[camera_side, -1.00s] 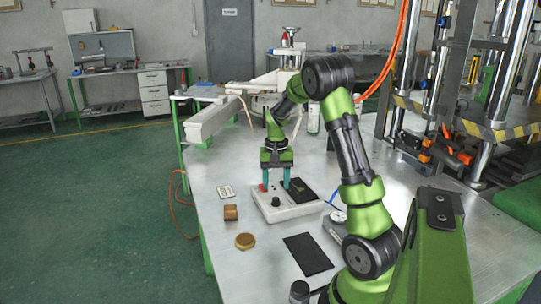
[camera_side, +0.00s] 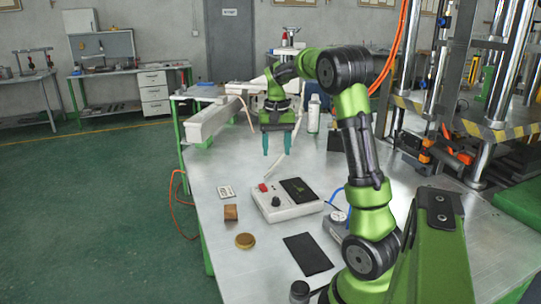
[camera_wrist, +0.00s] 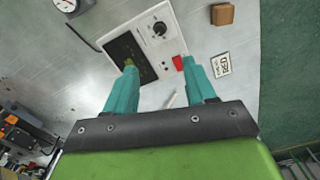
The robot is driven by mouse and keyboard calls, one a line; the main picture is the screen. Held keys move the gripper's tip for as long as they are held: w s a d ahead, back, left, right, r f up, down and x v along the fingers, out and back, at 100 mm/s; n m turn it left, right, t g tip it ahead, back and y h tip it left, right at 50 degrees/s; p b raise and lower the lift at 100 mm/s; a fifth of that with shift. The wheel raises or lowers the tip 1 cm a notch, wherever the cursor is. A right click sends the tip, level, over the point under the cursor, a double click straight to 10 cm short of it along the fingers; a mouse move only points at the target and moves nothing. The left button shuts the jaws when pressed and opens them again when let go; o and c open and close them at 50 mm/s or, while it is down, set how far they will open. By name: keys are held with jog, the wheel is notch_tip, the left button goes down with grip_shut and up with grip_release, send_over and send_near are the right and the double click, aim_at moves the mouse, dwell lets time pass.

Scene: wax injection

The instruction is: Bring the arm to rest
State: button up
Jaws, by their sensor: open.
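My gripper (camera_side: 278,143) is raised above the table in the side view, with its two teal fingers apart and nothing between them. It also shows in the wrist view (camera_wrist: 160,85), fingers spread and empty. Below and in front of it, apart from the fingers, a white control box (camera_side: 287,208) with a dark panel, a black knob and a red switch lies on the metal table (camera_side: 225,265). The wrist view shows this box (camera_wrist: 178,45) beyond the fingertips.
A white bottle (camera_side: 313,115) stands behind. A large press (camera_side: 490,100) stands at right. Space above the table's left part is clear.

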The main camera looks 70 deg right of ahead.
jog(key=s+a+r+n+t, duration=0.1)
jog(key=s+a+n+t, duration=0.1)
jog(key=a, duration=0.8)
jog(key=s+a+r+n+t+y, duration=0.1)
jog(key=s+a+n+t, duration=0.1)
jog(key=a, duration=0.9)
jog(key=s+a+r+n+t+y, duration=0.1)
jog(key=s+a+n+t, duration=0.2)
jog(key=a, duration=0.7)
jog(key=shift+a+n, duration=0.4)
jog(key=shift+n, duration=0.1)
